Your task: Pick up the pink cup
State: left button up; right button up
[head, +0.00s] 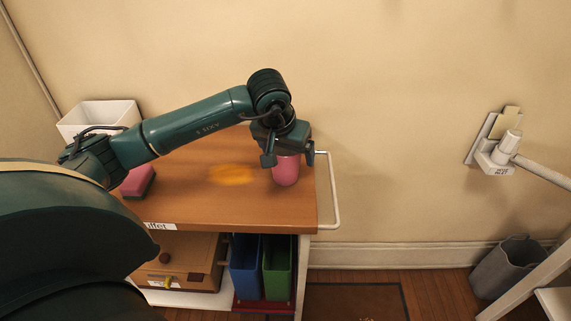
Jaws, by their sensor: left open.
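The pink cup (286,172) stands upright near the right end of the wooden cart top (220,211). My left gripper (289,158) is right above it, pointing down, with one finger on each side of the cup's upper part. The jaws are open, and the gripper hides the cup's rim. I cannot tell whether a finger touches the cup. My right gripper is not in view.
A pink and dark green sponge (138,181) and a white bin (98,119) are at the cart's left. An orange patch (231,174) lies left of the cup. A white rail handle (332,190) edges the cart's right end. Blue (246,266) and green (278,268) bins sit below.

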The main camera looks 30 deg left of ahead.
pick_arm(q)
jog(key=c, duration=1.1)
jog(key=shift+r, duration=0.1)
